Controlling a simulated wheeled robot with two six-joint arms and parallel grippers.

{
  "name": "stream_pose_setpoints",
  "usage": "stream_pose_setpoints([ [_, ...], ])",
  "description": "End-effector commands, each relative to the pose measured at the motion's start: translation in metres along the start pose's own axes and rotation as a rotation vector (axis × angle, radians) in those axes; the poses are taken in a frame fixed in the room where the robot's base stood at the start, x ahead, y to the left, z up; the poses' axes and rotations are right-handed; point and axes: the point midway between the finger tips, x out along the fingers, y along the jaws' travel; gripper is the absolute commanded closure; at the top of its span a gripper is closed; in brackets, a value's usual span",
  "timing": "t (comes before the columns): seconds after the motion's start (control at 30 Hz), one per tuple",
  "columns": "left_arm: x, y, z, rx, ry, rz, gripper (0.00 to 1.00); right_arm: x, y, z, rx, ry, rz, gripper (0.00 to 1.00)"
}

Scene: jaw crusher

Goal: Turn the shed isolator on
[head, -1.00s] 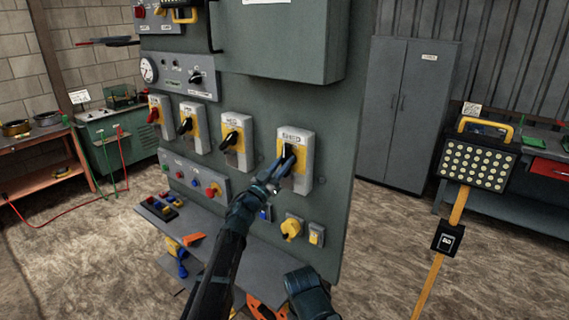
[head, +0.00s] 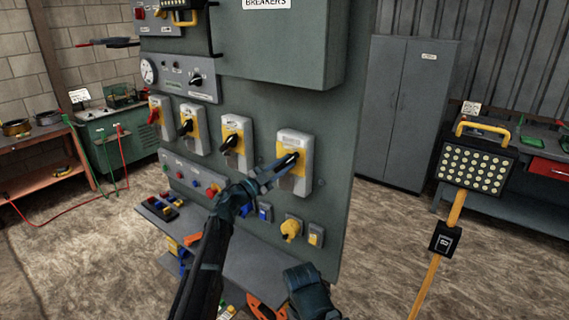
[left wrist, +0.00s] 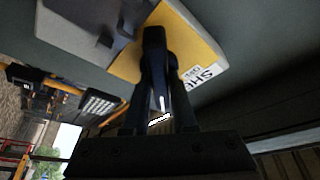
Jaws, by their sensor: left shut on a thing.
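The shed isolator (head: 297,180) is the rightmost grey box with a yellow plate in a row on the grey panel. Its black handle (head: 289,160) is tilted, one end up to the right. My left gripper (head: 280,168) is shut on this handle, coming from the lower left. In the left wrist view the dark handle (left wrist: 153,40) stands between the two fingers in front of the yellow plate (left wrist: 195,42), with part of a "SHE" label showing. The fingers hide part of the handle. A dark part of my right arm shows at the bottom, but its fingers do not show.
Several similar isolators (head: 236,142) stand to the left on the panel (head: 338,190). Below are push buttons, a yellow knob (head: 291,229) and a shelf (head: 265,268). A lamp on a yellow post (head: 472,168) stands at the right. The floor between is clear.

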Motion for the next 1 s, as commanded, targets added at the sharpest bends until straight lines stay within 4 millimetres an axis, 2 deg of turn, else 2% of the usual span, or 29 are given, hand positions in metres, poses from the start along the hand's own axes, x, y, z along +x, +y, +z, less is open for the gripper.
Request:
stream_pose_setpoints([
  [0.63, 0.0003, -0.0009, 0.0006, 0.037, 0.000, 0.013, 1.00, -0.0022, 0.0002, 0.0001, 0.000, 0.000, 0.000, 0.00],
  [0.67, 0.0002, -0.0008, 0.0006, 0.037, 0.000, 0.013, 0.70, -0.0022, 0.0002, 0.0001, 0.000, 0.000, 0.000, 0.00],
  [0.8, 0.0002, -0.0005, 0.0006, 0.037, 0.000, 0.013, 0.45, -0.0021, 0.0002, 0.0001, 0.000, 0.000, 0.000, 0.00],
  [1.0, 0.0000, -0.0001, 0.0004, 0.037, 0.000, 0.014, 0.45, -0.0020, 0.0002, 0.0001, 0.000, 0.000, 0.000, 0.00],
])
